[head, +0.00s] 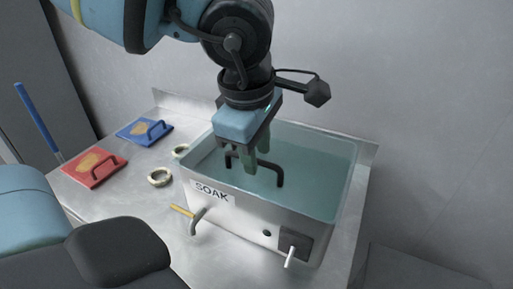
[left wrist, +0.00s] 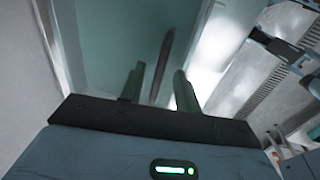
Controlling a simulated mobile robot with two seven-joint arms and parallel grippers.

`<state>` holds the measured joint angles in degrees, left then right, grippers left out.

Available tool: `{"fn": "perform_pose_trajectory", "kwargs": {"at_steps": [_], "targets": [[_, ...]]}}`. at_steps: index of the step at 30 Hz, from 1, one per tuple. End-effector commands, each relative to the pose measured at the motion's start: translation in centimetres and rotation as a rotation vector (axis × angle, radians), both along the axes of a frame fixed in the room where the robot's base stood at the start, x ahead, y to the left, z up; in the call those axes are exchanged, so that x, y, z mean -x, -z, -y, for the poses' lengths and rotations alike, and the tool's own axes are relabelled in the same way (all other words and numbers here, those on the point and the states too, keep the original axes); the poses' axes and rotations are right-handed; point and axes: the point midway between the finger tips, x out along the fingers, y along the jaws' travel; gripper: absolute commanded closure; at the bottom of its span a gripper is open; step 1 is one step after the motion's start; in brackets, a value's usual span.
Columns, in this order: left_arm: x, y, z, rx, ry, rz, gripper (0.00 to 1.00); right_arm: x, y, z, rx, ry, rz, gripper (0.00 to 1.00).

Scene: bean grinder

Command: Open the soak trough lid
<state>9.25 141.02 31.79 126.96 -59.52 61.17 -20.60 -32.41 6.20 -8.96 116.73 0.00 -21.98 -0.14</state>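The soak trough (head: 212,213) is a steel box with a "SOAK" label on its front. Its lid (head: 325,165) is a pale blue-green see-through panel lying flat across the top. A dark bar handle (head: 272,167) stands up from the lid; it also shows in the left wrist view (left wrist: 164,55). My left gripper (head: 256,158) points down over the handle. In the left wrist view its two fingers (left wrist: 158,88) are apart, with the handle bar between them and a gap on each side. My right gripper is not in view.
A red block with a handle (head: 93,170), a blue one (head: 143,131) and two pale rings (head: 159,177) lie on the steel counter (head: 150,215) left of the trough. A yellow-handled tap (head: 195,220) and a white lever (head: 290,257) stick out in front. A wall stands behind.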

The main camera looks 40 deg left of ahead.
Motion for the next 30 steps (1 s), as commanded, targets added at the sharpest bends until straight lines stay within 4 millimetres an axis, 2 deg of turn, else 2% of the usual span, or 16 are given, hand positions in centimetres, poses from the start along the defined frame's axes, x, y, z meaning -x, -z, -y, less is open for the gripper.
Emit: {"fn": "perform_pose_trajectory", "kwargs": {"at_steps": [6, 14, 30], "targets": [[0.0, 0.03, 0.0, 0.0, 0.0, 0.0, 0.67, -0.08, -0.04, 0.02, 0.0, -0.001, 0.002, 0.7], [0.01, 0.01, 0.0, -0.001, 0.0, 0.0, 1.0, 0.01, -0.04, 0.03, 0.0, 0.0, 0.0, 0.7], [0.05, -0.45, -0.68, 0.004, -0.002, -0.016, 1.0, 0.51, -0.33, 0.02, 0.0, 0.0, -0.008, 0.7]]}}
